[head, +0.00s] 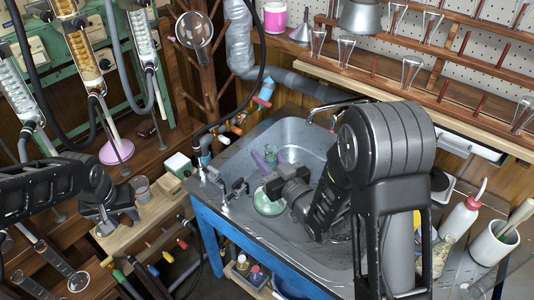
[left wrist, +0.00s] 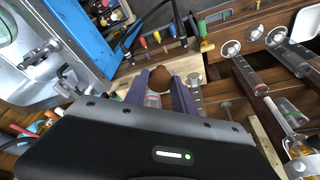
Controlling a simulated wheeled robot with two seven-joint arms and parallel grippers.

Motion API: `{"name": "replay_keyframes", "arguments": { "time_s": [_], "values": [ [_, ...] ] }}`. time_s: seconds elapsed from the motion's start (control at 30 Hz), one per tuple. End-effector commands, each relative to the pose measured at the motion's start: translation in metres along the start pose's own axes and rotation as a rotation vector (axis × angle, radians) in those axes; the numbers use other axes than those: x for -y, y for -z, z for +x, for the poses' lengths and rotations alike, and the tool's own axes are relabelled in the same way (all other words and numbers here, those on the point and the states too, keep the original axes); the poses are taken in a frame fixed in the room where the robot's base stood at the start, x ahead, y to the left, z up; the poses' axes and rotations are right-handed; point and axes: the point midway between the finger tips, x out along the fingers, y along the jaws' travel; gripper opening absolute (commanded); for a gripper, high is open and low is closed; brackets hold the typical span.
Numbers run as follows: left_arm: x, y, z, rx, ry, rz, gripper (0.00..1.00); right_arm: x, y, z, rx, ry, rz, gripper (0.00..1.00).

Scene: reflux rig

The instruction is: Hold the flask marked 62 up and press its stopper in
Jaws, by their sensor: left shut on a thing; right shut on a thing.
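My left gripper (head: 122,217) is over the wooden ledge at the left. In the left wrist view its two purple fingers (left wrist: 160,95) are shut on a small glass vessel (left wrist: 153,101) with a rounded brown top, which looks like a stopper (left wrist: 160,78). The vessel's lower part is hidden by the gripper body, and no number is readable. My gripper hides much of that piece. A round green glass vessel (head: 268,203) shows just below; I cannot tell whether they are joined.
The steel sink (head: 290,132) on a blue frame fills the middle, with taps at its left edge. A glass cup (head: 141,187) and a green-and-white box (head: 178,164) stand near my left gripper. Condensers hang at the upper left. A red-capped wash bottle (head: 460,218) stands at the right.

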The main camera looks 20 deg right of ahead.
Motion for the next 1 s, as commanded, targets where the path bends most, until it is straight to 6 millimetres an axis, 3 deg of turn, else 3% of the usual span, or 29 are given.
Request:
{"name": "replay_keyframes", "arguments": {
  "time_s": [1.0],
  "values": [
    [0.0, 0.0, 0.0, 0.0, 0.0, 0.0, 0.0, 0.082, 0.052, -0.055, -0.001, 0.777, -0.002, 0.0]
  ]
}}
